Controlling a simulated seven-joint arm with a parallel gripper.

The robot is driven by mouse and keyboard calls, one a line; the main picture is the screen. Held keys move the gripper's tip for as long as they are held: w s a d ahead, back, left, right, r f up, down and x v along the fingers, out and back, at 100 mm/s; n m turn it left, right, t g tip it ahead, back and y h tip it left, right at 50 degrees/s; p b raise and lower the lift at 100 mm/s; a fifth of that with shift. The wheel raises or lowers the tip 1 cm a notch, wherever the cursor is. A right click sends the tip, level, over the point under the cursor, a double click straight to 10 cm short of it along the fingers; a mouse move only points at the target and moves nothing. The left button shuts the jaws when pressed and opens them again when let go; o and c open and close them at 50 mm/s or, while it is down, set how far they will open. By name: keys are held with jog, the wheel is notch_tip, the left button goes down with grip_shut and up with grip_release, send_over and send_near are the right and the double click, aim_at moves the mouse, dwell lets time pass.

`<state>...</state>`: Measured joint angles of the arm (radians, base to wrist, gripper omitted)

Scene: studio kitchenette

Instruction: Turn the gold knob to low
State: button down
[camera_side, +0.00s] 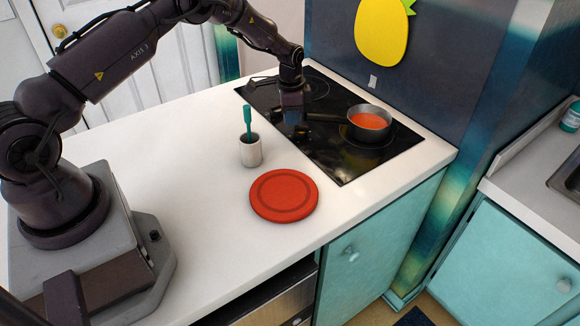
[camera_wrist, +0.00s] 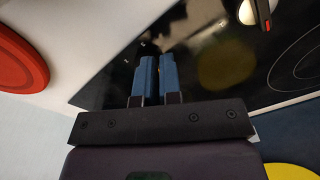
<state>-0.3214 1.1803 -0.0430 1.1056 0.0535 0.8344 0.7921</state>
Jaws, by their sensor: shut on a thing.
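My gripper (camera_side: 292,118) points down at the black glass cooktop (camera_side: 343,170), at the left end of the pan's handle. In the wrist view its two blue fingers (camera_wrist: 157,65) are close together with their tips at the cooktop (camera_wrist: 110,88). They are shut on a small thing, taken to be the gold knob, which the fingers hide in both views. Small pale marks lie on the glass around the fingertips. I cannot read the knob's setting.
A pan (camera_side: 369,125) of orange-red food stands right of my gripper, its dark handle reaching toward it. A white cup (camera_side: 250,151) with a teal utensil (camera_side: 247,118) and a red round plate (camera_side: 284,195) stand on the white counter (camera_side: 180,190). The counter's left part is clear.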

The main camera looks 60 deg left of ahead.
jog(key=shift+s+a+f, duration=0.15)
jog(key=shift+s+f, duration=0.35)
jog(key=shift+f, duration=0.2)
jog(key=shift+s+a, duration=0.2)
jog(key=shift+a, duration=0.15)
notch_tip(320, 180, up, 6)
jog(key=shift+w+d+r, duration=0.2)
jog(key=shift+d, duration=0.05)
